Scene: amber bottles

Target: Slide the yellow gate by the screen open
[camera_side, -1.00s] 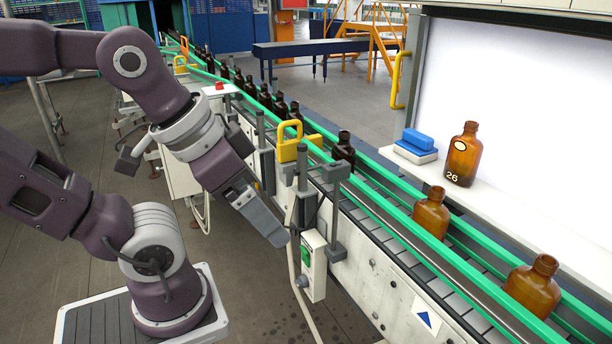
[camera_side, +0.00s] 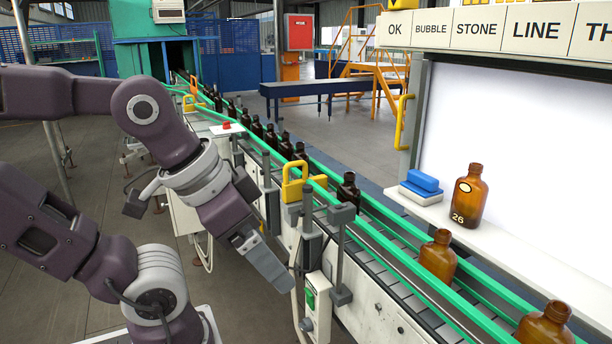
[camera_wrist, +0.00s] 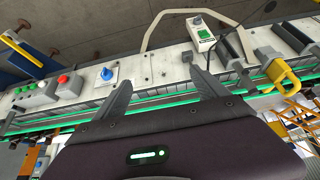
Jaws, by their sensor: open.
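The yellow gate (camera_side: 293,182) has a looped handle on the near side of the conveyor, and a yellow part reaches toward the belt. It stands left of the white screen (camera_side: 520,140). It also shows at the right in the wrist view (camera_wrist: 278,74). My gripper (camera_side: 268,266) is below the handle, in front of the conveyor, and apart from it. In the wrist view my gripper (camera_wrist: 164,90) has its two fingers spread with nothing between them, above the conveyor's side. The gate lies right of both fingers there.
Brown bottles (camera_side: 438,255) stand along the belt between green rails (camera_side: 390,256). Bottle 26 (camera_side: 469,197) and a blue block (camera_side: 422,181) sit on the screen's ledge. Grey posts and a control box (camera_side: 317,300) are close to my gripper.

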